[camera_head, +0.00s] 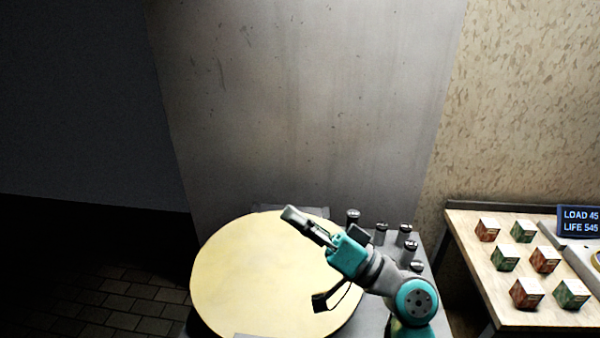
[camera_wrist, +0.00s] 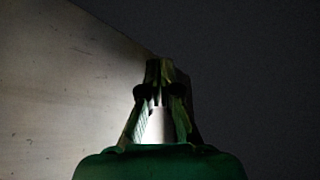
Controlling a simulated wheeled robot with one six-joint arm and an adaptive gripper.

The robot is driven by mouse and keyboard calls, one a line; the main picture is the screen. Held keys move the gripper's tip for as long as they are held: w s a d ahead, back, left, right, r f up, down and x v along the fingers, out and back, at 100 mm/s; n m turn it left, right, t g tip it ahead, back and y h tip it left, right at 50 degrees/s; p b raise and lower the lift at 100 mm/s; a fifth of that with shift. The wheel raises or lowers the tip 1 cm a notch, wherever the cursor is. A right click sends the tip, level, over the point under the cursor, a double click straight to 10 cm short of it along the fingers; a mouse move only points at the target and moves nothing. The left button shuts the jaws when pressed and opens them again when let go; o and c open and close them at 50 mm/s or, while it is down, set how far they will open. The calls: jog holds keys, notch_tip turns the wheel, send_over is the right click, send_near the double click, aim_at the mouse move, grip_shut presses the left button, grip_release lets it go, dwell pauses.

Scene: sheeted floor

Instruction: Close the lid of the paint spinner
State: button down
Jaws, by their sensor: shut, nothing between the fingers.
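A broad, scratched grey metal panel (camera_head: 310,100) stands upright at the back of the head view. It looks like the raised lid of the paint spinner, but I cannot be sure. A pale yellow round disc (camera_head: 245,275) lies flat in front of it; I cannot tell if it belongs to the spinner. My gripper (camera_head: 290,214) is shut and empty, pointing up and left over the disc's far edge, in front of the panel's lower part in the picture. In the wrist view, my gripper (camera_wrist: 160,75) overlaps the sloping edge of the panel (camera_wrist: 60,90). Any contact cannot be seen.
Several small dark-capped cylinders (camera_head: 381,232) stand right of the disc, close behind my arm. A wooden table (camera_head: 480,265) at the right bears several small boxes (camera_head: 545,259) and a display (camera_head: 578,220). The tiled floor (camera_head: 120,305) at the left is dark and clear.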

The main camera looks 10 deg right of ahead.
jog(key=s+a+f+n+g+y, duration=0.1)
jog(key=s+f+n, duration=0.2)
jog(key=f, duration=0.9)
jog(key=s+a+f+n+g+y, duration=0.2)
jog(key=s+f+n, duration=0.2)
jog(key=f, duration=0.8)
jog(key=shift+s, duration=1.15)
